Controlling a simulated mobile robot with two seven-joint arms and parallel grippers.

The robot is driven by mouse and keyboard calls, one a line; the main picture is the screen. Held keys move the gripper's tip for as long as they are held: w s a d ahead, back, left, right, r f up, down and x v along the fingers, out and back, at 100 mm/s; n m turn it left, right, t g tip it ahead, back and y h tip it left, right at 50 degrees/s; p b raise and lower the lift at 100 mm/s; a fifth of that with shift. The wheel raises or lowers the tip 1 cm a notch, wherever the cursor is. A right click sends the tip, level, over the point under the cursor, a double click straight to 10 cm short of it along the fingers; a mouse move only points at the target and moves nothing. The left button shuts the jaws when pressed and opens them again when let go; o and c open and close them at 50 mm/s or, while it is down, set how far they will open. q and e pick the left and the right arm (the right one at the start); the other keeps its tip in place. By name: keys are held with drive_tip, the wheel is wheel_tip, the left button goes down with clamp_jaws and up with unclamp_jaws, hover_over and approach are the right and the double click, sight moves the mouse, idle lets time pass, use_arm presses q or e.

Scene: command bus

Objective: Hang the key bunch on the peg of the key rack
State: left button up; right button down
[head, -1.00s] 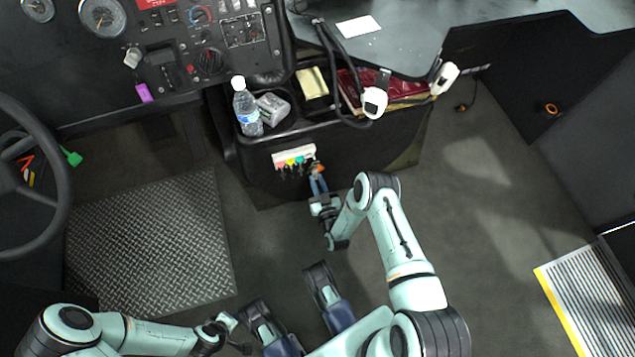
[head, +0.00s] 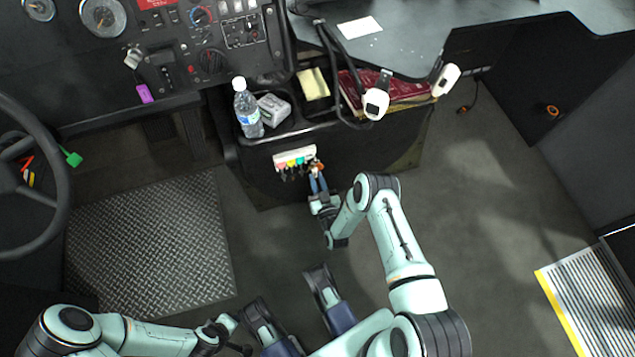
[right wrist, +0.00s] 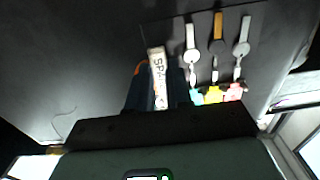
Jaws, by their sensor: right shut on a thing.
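The key rack (head: 295,154) is a pale strip on the front of the dark console, with several coloured key tags hanging along it. My right gripper (head: 317,182) is at the rack's right end, shut on the key bunch (head: 316,166), whose orange part shows there. In the right wrist view the key bunch (right wrist: 157,72) shows a white tag with dark letters, between the fingers of my right gripper (right wrist: 158,96). Whether its ring is on a peg cannot be told. My left gripper (head: 222,328) is low at the left, away from the rack; its jaws are unclear.
Other hanging keys (right wrist: 217,38) are close beside the held bunch. Above the rack, the console holds a water bottle (head: 248,110), a grey box (head: 274,108) and red books (head: 355,90). A steering wheel (head: 62,190) is at far left. Floor right of my right arm is clear.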

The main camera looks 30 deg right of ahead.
drive_tip(key=shift+w, duration=0.2)
idle(0.4)
drive_tip(key=shift+w+d, duration=0.1)
drive_tip(key=shift+w, duration=0.2)
drive_tip(key=shift+f+b, duration=0.2)
drive_tip(key=shift+b, duration=0.15)
idle(0.3)
drive_tip(key=c, duration=1)
unclamp_jaws()
drive_tip(key=shift+o, duration=0.2)
drive_tip(key=shift+p+v, duration=0.8)
drive_tip(key=shift+v, duration=0.6)
drive_tip(key=p+v, duration=0.3)
drive_tip(key=v, duration=0.4)
